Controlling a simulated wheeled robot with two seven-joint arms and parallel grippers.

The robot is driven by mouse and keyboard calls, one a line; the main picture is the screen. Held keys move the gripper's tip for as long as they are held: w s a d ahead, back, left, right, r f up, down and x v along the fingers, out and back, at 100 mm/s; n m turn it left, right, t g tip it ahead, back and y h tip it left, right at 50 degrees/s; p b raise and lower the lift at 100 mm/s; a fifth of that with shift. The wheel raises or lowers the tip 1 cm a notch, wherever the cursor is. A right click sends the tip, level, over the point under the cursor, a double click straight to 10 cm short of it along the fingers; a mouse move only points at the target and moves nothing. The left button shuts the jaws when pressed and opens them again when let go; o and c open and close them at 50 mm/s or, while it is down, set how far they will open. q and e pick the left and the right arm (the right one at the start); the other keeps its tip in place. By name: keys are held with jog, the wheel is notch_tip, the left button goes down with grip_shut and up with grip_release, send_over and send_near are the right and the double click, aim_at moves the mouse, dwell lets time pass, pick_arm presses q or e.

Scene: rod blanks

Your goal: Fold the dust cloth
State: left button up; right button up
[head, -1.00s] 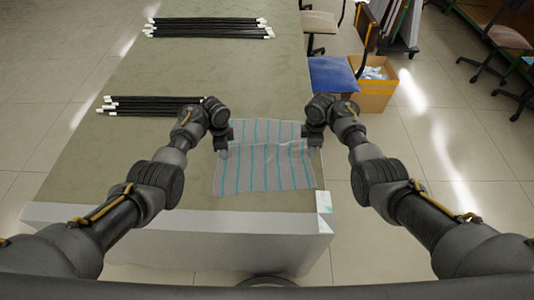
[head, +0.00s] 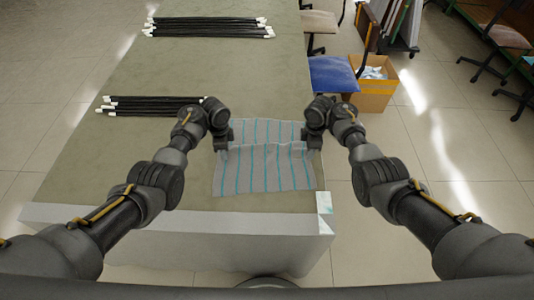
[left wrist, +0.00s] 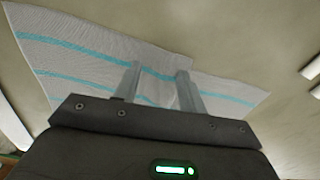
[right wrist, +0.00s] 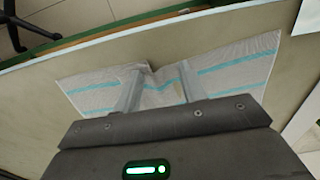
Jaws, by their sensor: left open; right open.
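The dust cloth (head: 265,168) is pale grey with teal stripes and lies near the table's front right corner. A crease runs across it between my two grippers. It also shows in the left wrist view (left wrist: 88,48) and in the right wrist view (right wrist: 240,68). My left gripper (head: 224,146) is open at the cloth's left edge; its two fingers (left wrist: 156,84) are apart over the cloth. My right gripper (head: 314,140) is open at the cloth's right edge, with its fingers (right wrist: 158,88) apart. Whether the fingertips touch the cloth is not clear.
Black rods with white ends lie in a bundle (head: 150,105) left of the cloth and another (head: 208,28) at the far end of the table (head: 240,75). A blue chair (head: 333,75) and a cardboard box (head: 372,95) stand beyond the right edge. The table's middle is clear.

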pick_arm(q)
jog(key=shift+s, duration=0.1)
grip_shut()
pick_arm(e)
grip_shut()
jog(key=shift+s, duration=0.1)
